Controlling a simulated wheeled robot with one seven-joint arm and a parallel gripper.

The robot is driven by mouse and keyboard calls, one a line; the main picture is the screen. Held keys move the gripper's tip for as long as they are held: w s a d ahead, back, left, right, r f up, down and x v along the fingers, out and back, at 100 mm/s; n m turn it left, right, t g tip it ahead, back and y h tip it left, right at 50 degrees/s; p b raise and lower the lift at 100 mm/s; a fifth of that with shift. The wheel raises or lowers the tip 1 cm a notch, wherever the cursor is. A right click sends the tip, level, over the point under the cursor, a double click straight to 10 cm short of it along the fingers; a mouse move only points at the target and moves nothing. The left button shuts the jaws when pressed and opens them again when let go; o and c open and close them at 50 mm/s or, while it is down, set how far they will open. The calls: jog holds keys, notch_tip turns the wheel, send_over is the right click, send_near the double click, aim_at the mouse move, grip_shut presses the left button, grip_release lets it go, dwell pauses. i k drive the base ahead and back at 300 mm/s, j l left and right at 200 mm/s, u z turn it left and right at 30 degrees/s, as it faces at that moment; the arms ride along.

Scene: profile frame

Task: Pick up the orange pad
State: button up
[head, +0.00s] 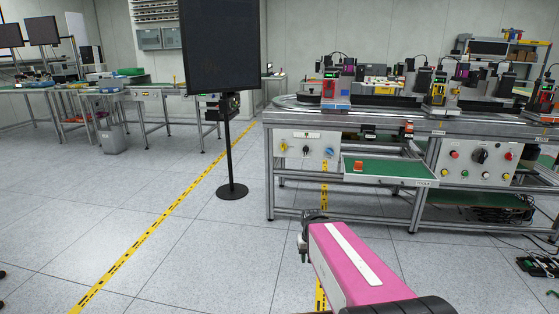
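A small orange pad (358,166) lies on the left part of a green-surfaced pull-out shelf (395,171) at the front of the workbench. My pink arm reaches forward from the bottom of the head view. The part at its far end that looks like my gripper (304,244) is small, dark and mostly hidden by the arm. In the picture it is below and left of the pad, apart from it. Its fingers cannot be made out, and nothing is seen held in it.
The workbench (365,123) carries machine stations and has knob panels on its front. A black screen on a stand (229,140) is left of it. Cables and tools (540,264) lie on the floor at right. Floor between arm and bench is clear.

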aim_at(358, 168)
jog(key=i+l, duration=0.75)
jog(key=i+j+u, duration=0.05)
jog(key=i, duration=0.1)
